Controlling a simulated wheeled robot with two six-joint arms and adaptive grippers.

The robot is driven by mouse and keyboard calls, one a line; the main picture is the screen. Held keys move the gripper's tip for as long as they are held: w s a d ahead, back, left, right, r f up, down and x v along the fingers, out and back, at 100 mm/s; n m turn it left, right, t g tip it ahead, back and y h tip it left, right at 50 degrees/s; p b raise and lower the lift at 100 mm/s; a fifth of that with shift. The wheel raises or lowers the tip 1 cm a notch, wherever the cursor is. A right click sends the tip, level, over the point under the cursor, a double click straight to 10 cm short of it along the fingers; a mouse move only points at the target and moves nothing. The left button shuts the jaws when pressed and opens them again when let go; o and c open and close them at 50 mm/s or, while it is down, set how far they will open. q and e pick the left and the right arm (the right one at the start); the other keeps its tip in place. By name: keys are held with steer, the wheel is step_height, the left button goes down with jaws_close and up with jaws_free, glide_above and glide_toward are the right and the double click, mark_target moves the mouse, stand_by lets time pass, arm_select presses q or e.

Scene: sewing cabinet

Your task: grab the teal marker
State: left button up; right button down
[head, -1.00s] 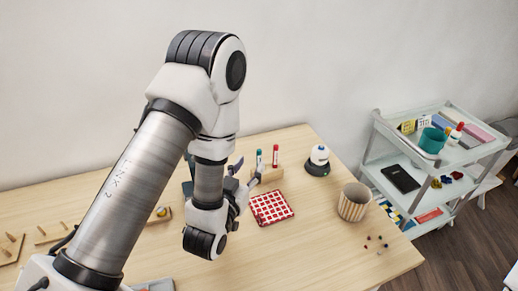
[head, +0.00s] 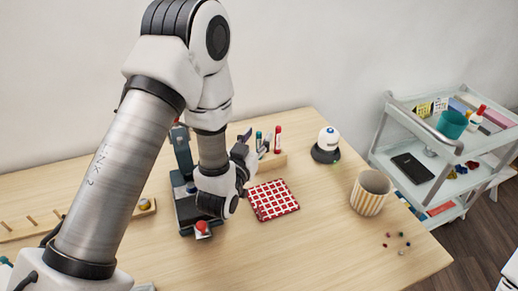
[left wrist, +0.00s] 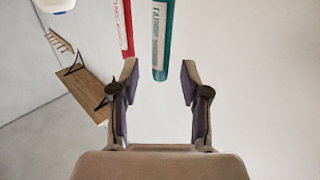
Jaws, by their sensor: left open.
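The teal marker (head: 259,139) stands upright in a wooden holder (head: 273,160) near the back of the table, with a red marker (head: 277,137) to its right. In the left wrist view the teal marker (left wrist: 162,40) comes down from the top, its end in line with the gap between my fingertips. The red marker (left wrist: 124,28) is left of it, in line with the left finger. My left gripper (head: 249,148) is open and empty, just left of the holder; it also shows in the left wrist view (left wrist: 160,76). I cannot tell contact. My right gripper is out of view.
A red-checked cloth (head: 272,200) lies in front of the holder. A white-and-black device (head: 327,146) and a striped cup (head: 370,192) stand to the right. A dark machine (head: 184,205) is partly hidden behind my arm. A cart (head: 400,107) stands beyond the table.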

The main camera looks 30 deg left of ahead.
arm_select(q)
steer(key=shift+w+a, duration=0.15)
steer(key=shift+w, duration=0.7)
jaws_close()
